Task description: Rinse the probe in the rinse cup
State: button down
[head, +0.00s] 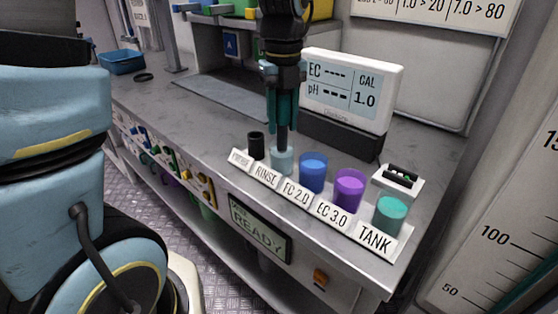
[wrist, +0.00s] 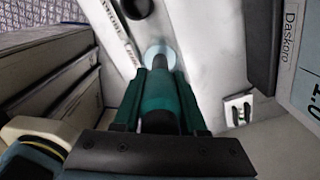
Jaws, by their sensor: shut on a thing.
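My gripper (head: 283,115) is shut on the dark probe (head: 283,138), which hangs upright below the teal fingers. The probe's lower end is at the mouth of the pale rinse cup (head: 282,160), behind the RINSE label. How deep the tip sits in the cup I cannot tell. In the wrist view the teal fingers (wrist: 160,105) grip the probe body, and the pale rim of the rinse cup (wrist: 158,52) shows just beyond it.
A black holder (head: 256,145) stands left of the rinse cup. The blue EC 2.0 cup (head: 313,172), purple EC 3.0 cup (head: 348,190) and teal TANK cup (head: 389,214) stand to its right. The meter (head: 352,88) behind shows dashes for EC and pH. A READY panel (head: 260,228) is on the bench front.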

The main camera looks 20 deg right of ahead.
jog(key=shift+r+p, duration=3.45)
jog(key=shift+r, duration=0.75)
